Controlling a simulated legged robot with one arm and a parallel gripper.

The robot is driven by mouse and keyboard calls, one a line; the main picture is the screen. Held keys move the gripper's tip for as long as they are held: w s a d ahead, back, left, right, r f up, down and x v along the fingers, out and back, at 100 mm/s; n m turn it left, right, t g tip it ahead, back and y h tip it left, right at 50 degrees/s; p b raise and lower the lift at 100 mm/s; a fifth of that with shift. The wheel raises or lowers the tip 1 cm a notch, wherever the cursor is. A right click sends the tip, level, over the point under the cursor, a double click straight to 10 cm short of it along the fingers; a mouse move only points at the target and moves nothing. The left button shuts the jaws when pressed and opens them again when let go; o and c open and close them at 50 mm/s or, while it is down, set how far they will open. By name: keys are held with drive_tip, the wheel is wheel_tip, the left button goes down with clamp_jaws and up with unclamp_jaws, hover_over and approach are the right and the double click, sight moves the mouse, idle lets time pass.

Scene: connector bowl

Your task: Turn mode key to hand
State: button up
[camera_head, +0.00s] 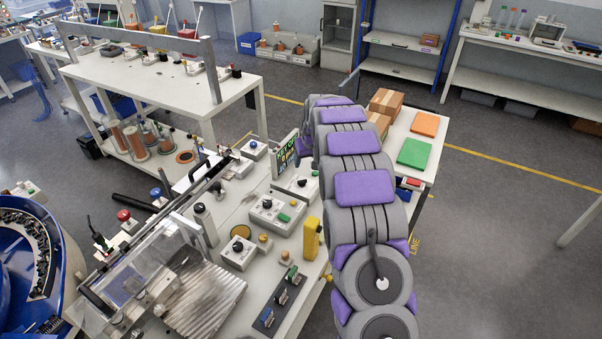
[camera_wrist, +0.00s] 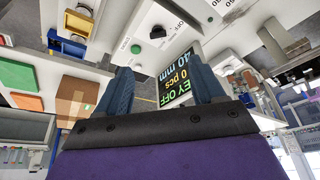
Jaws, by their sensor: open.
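A dark display (camera_wrist: 178,80) in the wrist view shows "KEY OFF", "0 pcs" and "40 mm"; it also stands on the bench in the head view (camera_head: 287,157). A black rotary knob (camera_wrist: 157,32) sits on a pale panel beyond my fingertips, near "OFF" lettering and a green button (camera_wrist: 136,48). I cannot tell for certain whether this knob is the mode key. My gripper (camera_wrist: 163,86) is open, with nothing seen between its two blue fingers. The display shows beside the right finger. In the head view my arm hides the fingers.
The pale bench carries a control box (camera_head: 268,214) with a knob and green button, a yellow post (camera_head: 311,238) and a clear guard (camera_head: 150,255). A blue bowl feeder (camera_head: 60,250) stands at left. A side table holds cardboard boxes (camera_head: 386,102) and a green block (camera_head: 414,153).

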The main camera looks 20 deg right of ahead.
drive_tip(key=w, duration=0.2)
drive_tip(key=b, duration=0.3)
approach(303, 184)
drive_tip(key=x, duration=0.3)
drive_tip(key=w+x, duration=0.1)
drive_tip(key=x, duration=0.3)
drive_tip(key=shift+r, duration=0.2)
drive_tip(key=shift+c, duration=0.5)
drive_tip(key=c, duration=1)
drive_tip(key=shift+o, duration=0.2)
